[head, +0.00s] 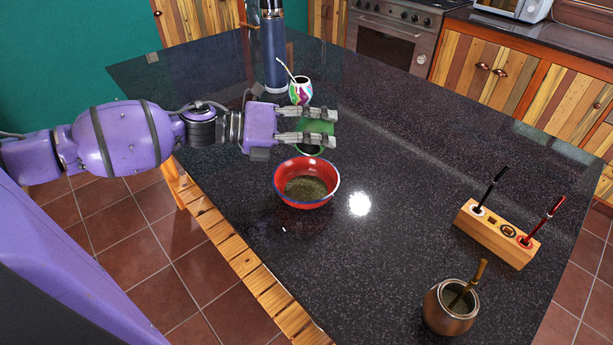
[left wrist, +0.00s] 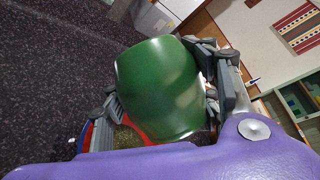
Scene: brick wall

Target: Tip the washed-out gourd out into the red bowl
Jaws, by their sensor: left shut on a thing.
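My left gripper (head: 335,127) is shut on a green gourd (head: 317,127), with one finger on each side of it. The gourd is held above the table, just beyond the red bowl (head: 277,181). Its dark end is toward the bowl, and it looks tilted. The bowl stands upright and has a brownish-green layer inside. In the left wrist view the green gourd (left wrist: 158,85) fills the space between the fingers, and part of the red bowl (left wrist: 86,137) shows behind it. The inside of the gourd is mostly hidden. My right gripper is out of view.
A multicoloured gourd with a straw (head: 300,92) and a blue flask (head: 273,50) stand behind the gripper. A brown gourd (head: 447,312) stands front right. A wooden stand (head: 497,238) holds straws at the right. The middle of the dark table (head: 400,180) is clear.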

